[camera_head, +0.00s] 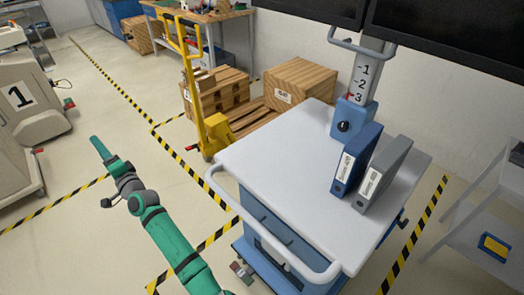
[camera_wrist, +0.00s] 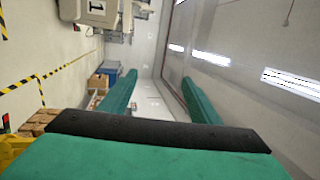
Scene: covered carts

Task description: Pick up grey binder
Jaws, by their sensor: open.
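The grey binder (camera_head: 388,170) stands upright on the white top of the cart (camera_head: 282,150), towards its right side. A pale label shows on its spine. A blue binder (camera_head: 357,160) stands close to its left. My gripper (camera_head: 99,147) is far left of the cart, over the open floor and well apart from both binders. In the wrist view, my gripper (camera_wrist: 163,88) shows two green fingers spread apart with nothing between them. The binders do not show in the wrist view.
A white handle rail (camera_head: 270,240) runs along the cart's near left edge. A yellow pallet jack (camera_head: 212,130) and wooden crates (camera_head: 300,80) stand behind. A grey shelf (camera_head: 490,225) is at the right. The cart top's left part is clear.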

